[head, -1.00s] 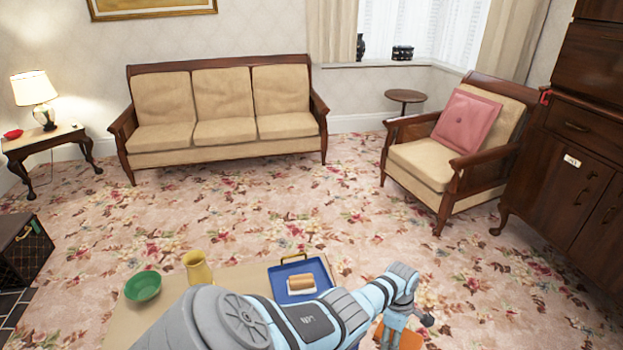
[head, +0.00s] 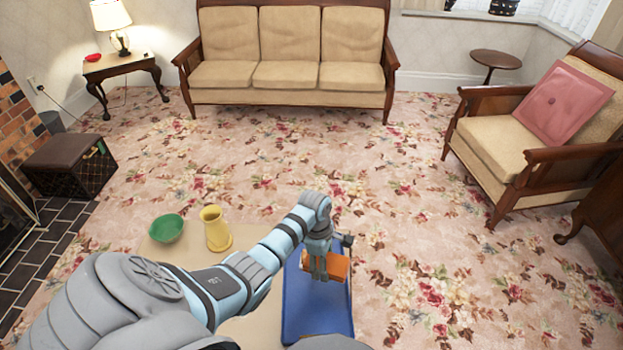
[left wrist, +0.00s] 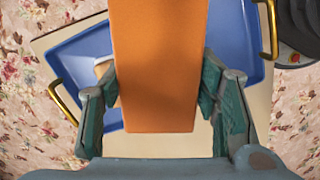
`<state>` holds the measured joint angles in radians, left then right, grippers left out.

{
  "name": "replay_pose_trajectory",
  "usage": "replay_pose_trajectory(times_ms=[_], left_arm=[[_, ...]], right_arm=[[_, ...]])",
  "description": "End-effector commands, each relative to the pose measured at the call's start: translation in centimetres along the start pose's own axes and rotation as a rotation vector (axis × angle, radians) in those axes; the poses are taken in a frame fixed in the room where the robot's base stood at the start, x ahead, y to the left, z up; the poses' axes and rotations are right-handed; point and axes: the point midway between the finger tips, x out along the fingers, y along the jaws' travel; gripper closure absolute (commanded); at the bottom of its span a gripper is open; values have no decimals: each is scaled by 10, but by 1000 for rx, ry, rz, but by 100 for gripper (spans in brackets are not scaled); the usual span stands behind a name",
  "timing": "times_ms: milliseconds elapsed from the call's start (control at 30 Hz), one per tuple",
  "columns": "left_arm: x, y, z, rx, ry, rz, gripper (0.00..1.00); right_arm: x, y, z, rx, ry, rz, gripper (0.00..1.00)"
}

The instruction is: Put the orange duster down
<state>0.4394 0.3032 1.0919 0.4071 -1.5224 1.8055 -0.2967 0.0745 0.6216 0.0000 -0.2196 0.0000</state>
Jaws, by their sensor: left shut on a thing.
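My left gripper (head: 318,268) is shut on the orange duster (head: 338,266) and holds it over the far part of the blue tray (head: 315,318). In the left wrist view the duster (left wrist: 158,70) is a flat orange block between the two fingers (left wrist: 158,112). The tray (left wrist: 75,62) shows beneath it, with brass handles at its ends. The duster looks raised above the tray, but the exact gap cannot be told. My right gripper is in neither view.
A green bowl (head: 166,229) and a yellow jug (head: 215,229) stand on the pale tabletop (head: 190,256) left of the tray. A small tan and white thing (left wrist: 101,68) lies in the tray, mostly hidden by the duster. Carpet surrounds the table.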

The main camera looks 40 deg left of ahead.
Motion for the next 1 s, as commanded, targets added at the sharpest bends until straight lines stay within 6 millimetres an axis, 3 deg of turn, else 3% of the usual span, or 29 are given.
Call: replay_pose_trajectory(times_ms=[33,100,200,267,367,600,700,867,1000], left_arm=[[-26,-16,1,28,3,-3,89],[-48,-38,3,63,6,-13,89],[-67,-61,4,100,12,-23,89],[-64,-68,4,110,13,-25,89],[-36,-70,1,113,12,-29,89],[60,-68,-11,115,12,-27,89],[80,-68,-14,117,12,-26,89],[98,-67,-16,117,11,-24,89],[127,-67,-20,118,12,-24,89]], right_arm=[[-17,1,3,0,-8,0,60],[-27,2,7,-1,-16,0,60],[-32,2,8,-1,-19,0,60],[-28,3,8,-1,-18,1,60],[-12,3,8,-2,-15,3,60],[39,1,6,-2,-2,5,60],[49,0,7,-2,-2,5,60],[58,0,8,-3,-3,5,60],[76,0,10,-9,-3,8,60]])
